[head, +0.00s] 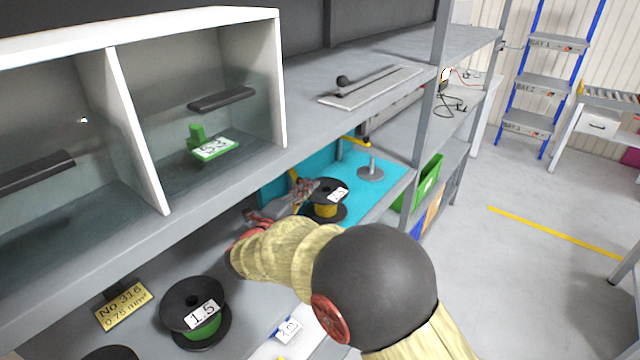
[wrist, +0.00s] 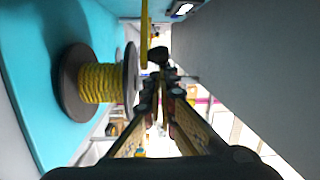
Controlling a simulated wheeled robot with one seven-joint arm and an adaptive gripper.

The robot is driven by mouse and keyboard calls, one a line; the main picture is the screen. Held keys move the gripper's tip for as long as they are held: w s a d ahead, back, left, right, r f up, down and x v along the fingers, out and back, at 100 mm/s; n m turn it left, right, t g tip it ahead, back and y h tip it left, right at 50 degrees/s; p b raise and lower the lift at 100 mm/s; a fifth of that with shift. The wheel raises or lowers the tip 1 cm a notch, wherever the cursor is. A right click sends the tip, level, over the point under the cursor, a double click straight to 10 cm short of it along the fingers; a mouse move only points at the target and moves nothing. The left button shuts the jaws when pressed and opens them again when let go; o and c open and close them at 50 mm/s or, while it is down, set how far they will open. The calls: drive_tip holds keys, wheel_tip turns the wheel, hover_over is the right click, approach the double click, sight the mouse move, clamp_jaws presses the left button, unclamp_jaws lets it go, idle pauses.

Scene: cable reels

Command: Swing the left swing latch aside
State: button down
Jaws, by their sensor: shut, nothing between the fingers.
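A small yellow bar (head: 293,175), likely the left swing latch, shows just behind my gripper (head: 312,186) in the head view, partly hidden by it. A second yellow bar (head: 355,141) with a dark part beside it is farther right, by the cyan bay's far edge. In the wrist view a yellow bar (wrist: 145,32) runs down from the top, near a black knob (wrist: 158,55) ahead of the fingertips; I cannot tell which latch this is. My gripper (wrist: 160,84) is shut and empty. Whether it touches a latch is unclear.
A black reel with yellow cable (head: 327,210) stands on the cyan shelf surface (head: 388,175), close to my gripper; it is left in the wrist view (wrist: 98,83). An empty spindle (head: 371,173) stands behind. The grey shelf above (head: 300,145) limits headroom. A green-cable reel (head: 203,325) sits nearer.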

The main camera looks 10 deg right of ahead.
drive_tip(key=a+m+g+h, duration=0.2)
drive_tip(key=a+g+h, duration=0.1)
drive_tip(key=a, duration=0.4)
drive_tip(key=shift+m, duration=0.4)
idle(0.3)
